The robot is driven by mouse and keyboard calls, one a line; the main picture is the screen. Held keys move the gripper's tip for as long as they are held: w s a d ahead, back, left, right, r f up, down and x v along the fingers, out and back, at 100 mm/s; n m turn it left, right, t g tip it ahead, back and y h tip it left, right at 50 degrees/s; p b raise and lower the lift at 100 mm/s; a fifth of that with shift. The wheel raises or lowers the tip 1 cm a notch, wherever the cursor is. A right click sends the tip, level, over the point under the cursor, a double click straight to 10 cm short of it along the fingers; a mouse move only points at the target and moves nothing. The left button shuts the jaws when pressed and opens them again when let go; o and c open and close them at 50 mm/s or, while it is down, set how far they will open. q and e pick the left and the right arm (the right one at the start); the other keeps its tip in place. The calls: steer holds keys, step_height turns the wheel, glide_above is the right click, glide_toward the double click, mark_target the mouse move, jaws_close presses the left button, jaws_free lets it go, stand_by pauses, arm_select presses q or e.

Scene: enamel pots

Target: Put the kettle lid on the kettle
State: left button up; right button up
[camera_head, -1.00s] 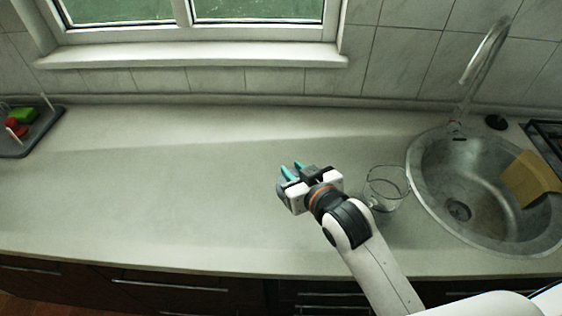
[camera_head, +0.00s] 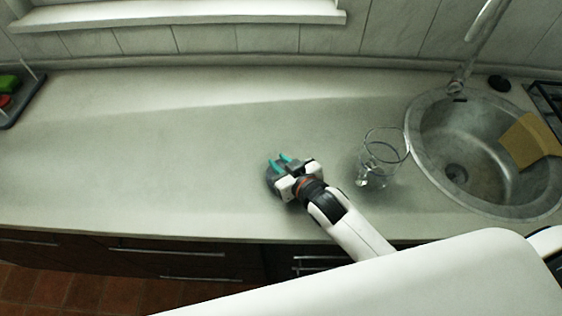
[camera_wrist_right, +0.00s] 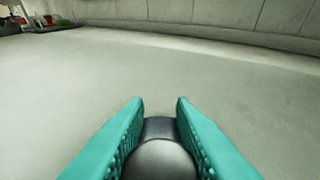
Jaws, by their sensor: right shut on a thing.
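My right gripper (camera_head: 278,159) is over the middle of the counter, left of the glass jug. Its teal fingers, also in the right wrist view (camera_wrist_right: 160,103), are shut on a dark, smooth, rounded thing, which I take to be the kettle lid (camera_wrist_right: 160,162). In the head view only a dark grey edge of the lid (camera_head: 271,181) shows beside the fingers; the gripper hides the rest. I cannot tell its height above the counter. The kettle is not in view. My left gripper is not in view.
A clear glass jug (camera_head: 383,160) stands right of the gripper, before the round steel sink (camera_head: 428,180) holding a yellow cloth (camera_head: 530,142). A dark tray (camera_head: 24,98) with small coloured items is at the far left. The counter (camera_head: 150,150) between is clear.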

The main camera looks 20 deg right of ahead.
steer(key=shift+f, duration=0.2)
steer(key=o, duration=0.9)
steer(key=shift+r, duration=0.1)
steer(key=shift+o, duration=0.2)
steer(key=shift+r, duration=0.15)
steer(key=b+v, duration=0.1)
steer(key=v, duration=1.1)
